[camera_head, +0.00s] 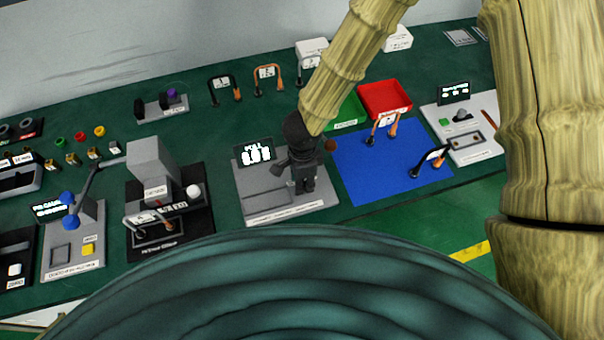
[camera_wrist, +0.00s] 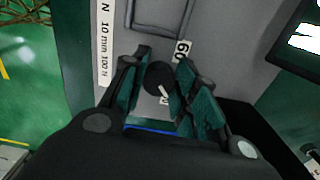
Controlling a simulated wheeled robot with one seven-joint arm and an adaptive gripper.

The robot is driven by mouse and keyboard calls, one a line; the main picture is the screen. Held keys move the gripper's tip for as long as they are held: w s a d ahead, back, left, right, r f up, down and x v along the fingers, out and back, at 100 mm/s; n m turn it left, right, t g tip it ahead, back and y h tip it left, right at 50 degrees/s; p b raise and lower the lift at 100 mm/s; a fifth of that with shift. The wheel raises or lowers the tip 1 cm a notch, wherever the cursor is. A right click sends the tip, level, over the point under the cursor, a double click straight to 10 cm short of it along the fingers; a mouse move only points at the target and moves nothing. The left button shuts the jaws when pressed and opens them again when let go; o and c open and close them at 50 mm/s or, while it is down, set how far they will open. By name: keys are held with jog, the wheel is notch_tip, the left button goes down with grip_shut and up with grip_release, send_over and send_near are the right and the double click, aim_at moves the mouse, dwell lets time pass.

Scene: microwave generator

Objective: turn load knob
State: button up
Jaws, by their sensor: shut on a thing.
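The load knob (camera_wrist: 158,77) is a dark round knob with a pale pointer mark on a grey panel in the wrist view. My gripper (camera_wrist: 159,88) has its two green-padded fingers on either side of the knob, closed on it. In the head view my gripper (camera_head: 305,178) points down at the right part of the grey tester (camera_head: 262,205), and the knob is hidden behind it. The tester's small screen (camera_head: 254,153) shows bright characters that are too blurred to read. The pointer mark aims toward the lower right in the wrist view, near printed numbers on the panel.
A blue mat (camera_head: 365,185) with wire leads lies right of the tester. A red tray (camera_head: 386,97) and a green tray (camera_head: 347,113) stand behind. A black device with a grey block (camera_head: 150,160) stands to the left.

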jog(key=n+p, duration=0.4)
jog(key=p, duration=0.1)
jog(key=shift+r, duration=0.3)
jog(key=n+p, duration=0.1)
jog(key=n, duration=0.1)
jog(key=shift+f+n, duration=0.2)
jog(key=shift+n, duration=0.2)
jog(key=shift+d+n, duration=0.1)
jog(key=shift+n, duration=1.3)
jog(key=o, duration=1)
jog(key=shift+s, duration=0.1)
jog(key=shift+f, duration=0.1)
